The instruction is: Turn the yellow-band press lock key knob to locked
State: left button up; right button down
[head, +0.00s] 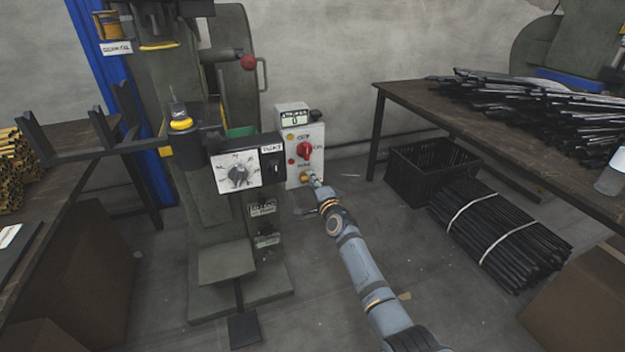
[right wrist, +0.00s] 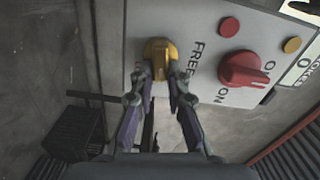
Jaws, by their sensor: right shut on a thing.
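The press (head: 190,190) is a tall green-grey machine with yellow bands around its parts. A pale control box (head: 291,136) stands at its right side. The yellow key knob (head: 306,177) is low on the box's face, and it also shows in the right wrist view (right wrist: 159,50) beside the printed word FREE. My right gripper (head: 315,180) is at this knob; in the right wrist view its fingers (right wrist: 158,77) are closed on the knob's two sides. The label on the knob's far side is hidden. My left gripper is out of view.
A red rotary switch (head: 305,150) sits above the yellow knob, near a red button (right wrist: 229,27). A white dial panel (head: 238,172) is to the left. A black crate (head: 432,165) and bundled rods (head: 500,235) lie right of my arm. Open floor lies between.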

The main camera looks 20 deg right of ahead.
jog(key=shift+m, duration=0.8)
jog(key=c, duration=1.3)
grip_release()
jog(key=shift+f, duration=0.1)
jog(key=s, duration=1.2)
jog(key=shift+d, duration=0.2)
